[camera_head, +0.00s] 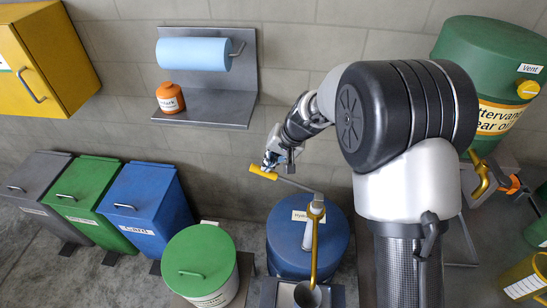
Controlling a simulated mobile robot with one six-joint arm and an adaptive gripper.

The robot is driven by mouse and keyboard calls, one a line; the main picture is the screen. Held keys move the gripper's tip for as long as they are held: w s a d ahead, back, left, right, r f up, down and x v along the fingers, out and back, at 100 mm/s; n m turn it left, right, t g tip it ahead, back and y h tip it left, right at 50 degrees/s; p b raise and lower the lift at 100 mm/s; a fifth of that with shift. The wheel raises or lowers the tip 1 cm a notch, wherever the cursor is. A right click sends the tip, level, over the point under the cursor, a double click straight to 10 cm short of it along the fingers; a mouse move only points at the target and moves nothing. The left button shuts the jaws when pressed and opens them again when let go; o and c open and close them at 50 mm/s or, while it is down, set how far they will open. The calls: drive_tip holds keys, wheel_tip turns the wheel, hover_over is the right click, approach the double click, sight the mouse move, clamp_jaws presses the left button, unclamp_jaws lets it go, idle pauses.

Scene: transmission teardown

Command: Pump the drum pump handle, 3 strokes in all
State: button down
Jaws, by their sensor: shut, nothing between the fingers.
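The drum pump stands on the blue drum (281,244) near the bottom centre. Its handle is a grey lever (298,184) with a yellow grip (263,172), reaching up and left from the pump head. A yellow spout pipe (315,247) hangs down from the head over a grey container (307,295). My gripper (270,162) is shut with nothing between its fingers, at the yellow grip. Whether it touches the grip cannot be told. My arm comes from the right and hides part of the wall.
A green-lidded drum (202,258) stands left of the blue drum. Grey, green and blue bins (147,205) line the left wall. A shelf holds a blue paper roll (194,53) and an orange canister (170,97). A yellow cabinet (45,62) hangs upper left. A green drum (482,60) is at right.

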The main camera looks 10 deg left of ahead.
drive_tip(key=shift+a+f+p, duration=0.1)
drive_tip(key=shift+p, duration=0.2)
drive_tip(key=a+f+h+p, duration=0.1)
drive_tip(key=p, duration=0.2)
drive_tip(key=shift+s, duration=0.15)
drive_tip(key=f+p, duration=0.1)
drive_tip(key=a+f+h+p, duration=0.1)
drive_tip(key=p, duration=0.1)
drive_tip(key=shift+a+f+h+p, duration=0.2)
drive_tip(key=shift+f+h+p, duration=0.1)
drive_tip(key=shift+f, duration=0.05)
drive_tip(key=s+b+x, duration=0.1)
drive_tip(key=b+x, duration=0.3)
drive_tip(key=x, duration=0.3)
drive_tip(key=shift+s, duration=0.2)
drive_tip(key=shift+s+f, duration=0.1)
drive_tip(key=shift+f, duration=0.05)
